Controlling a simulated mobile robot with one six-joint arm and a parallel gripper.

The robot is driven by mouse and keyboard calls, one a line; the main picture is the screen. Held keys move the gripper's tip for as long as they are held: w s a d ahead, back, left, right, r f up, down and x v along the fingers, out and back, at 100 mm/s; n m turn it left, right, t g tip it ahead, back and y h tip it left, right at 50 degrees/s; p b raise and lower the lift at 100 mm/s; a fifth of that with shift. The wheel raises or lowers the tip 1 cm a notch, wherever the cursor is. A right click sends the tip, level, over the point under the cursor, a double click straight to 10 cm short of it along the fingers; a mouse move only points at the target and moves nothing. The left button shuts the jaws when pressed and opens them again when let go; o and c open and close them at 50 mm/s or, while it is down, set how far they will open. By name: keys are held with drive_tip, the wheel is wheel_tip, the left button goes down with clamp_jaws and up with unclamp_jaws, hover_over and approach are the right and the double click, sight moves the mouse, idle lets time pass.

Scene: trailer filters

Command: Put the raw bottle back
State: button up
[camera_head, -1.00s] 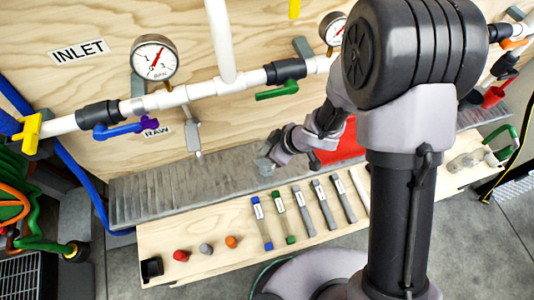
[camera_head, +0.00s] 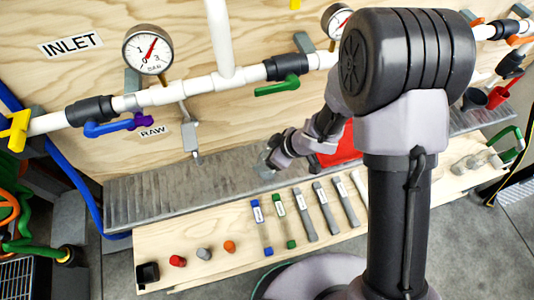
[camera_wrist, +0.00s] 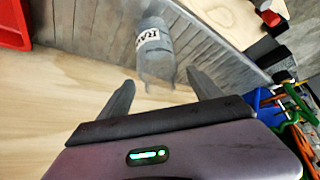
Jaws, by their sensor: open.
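The raw bottle (camera_wrist: 152,42) is a clear grey bottle with a RAW label. In the wrist view it lies ahead of my gripper (camera_wrist: 160,77), its near end around the gap between the two spread fingertips. The fingers are apart and do not visibly press on it. In the head view the bottle (camera_head: 265,163) is a small translucent shape at the tip of my gripper (camera_head: 271,154), over the grey ribbed drain tray (camera_head: 150,197). I cannot tell there whether it touches the tray. The RAW sign (camera_head: 153,131) is on the plywood wall, left of a small grey spout (camera_head: 192,138).
A wooden shelf (camera_head: 215,235) in front holds several labelled strips, red, grey and orange caps and a black holder (camera_head: 148,273). A red bin (camera_head: 345,148) stands right of my gripper. White pipes with coloured valves run above. The tray's left part is clear.

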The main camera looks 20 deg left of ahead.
drive_tip(key=shift+r, duration=0.25)
drive_tip(key=w+d+r+m+t+h+p, duration=0.2)
drive_tip(key=w+d+r+m, duration=0.1)
drive_tip(key=d+r, duration=0.55)
drive_tip(key=w+d+r+m+t+h+p, duration=0.2)
drive_tip(key=w+d+r+m+t+p, duration=0.15)
drive_tip(key=d+r, duration=0.5)
drive_tip(key=w+d+r+m+t+h+p, duration=0.2)
drive_tip(key=w+d+r+m, duration=0.15)
drive_tip(key=d+r, duration=0.55)
drive_tip(key=s+d+r+m+g+h, duration=0.1)
drive_tip(key=s+d+r+m, duration=0.4)
drive_tip(key=s+r+m, duration=0.45)
drive_tip(key=s+a+m+g+y+b, duration=0.1)
drive_tip(key=s+a, duration=0.3)
drive_tip(key=s, duration=0.7)
drive_tip(key=shift+s+r+m+y+b, duration=0.3)
drive_tip(key=shift+m+y+b, duration=0.2)
drive_tip(key=shift+y, duration=0.2)
